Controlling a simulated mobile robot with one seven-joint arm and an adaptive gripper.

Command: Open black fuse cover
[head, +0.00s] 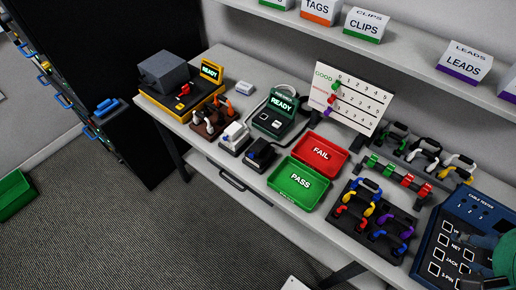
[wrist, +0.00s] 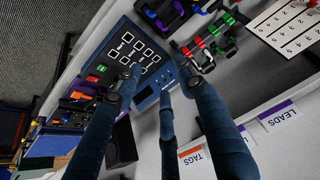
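A small black box with a closed-looking black cover (head: 260,152) sits on the bench in the head view, left of the green PASS tray. A blue detail shows on its front. A similar white-covered box (head: 234,136) stands just left of it. The black cover is not identifiable in the wrist view. My gripper (wrist: 158,82) has its dark blue fingers spread apart with nothing between them, over the cable tester panel (wrist: 136,50).
A green PASS tray (head: 296,186) and a red FAIL tray (head: 321,153) lie right of the black box. A READY device (head: 274,117) stands behind it. Racks of colored connectors (head: 372,218) stand between the trays and the tester. A shelf (head: 400,57) with label boxes overhangs the back.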

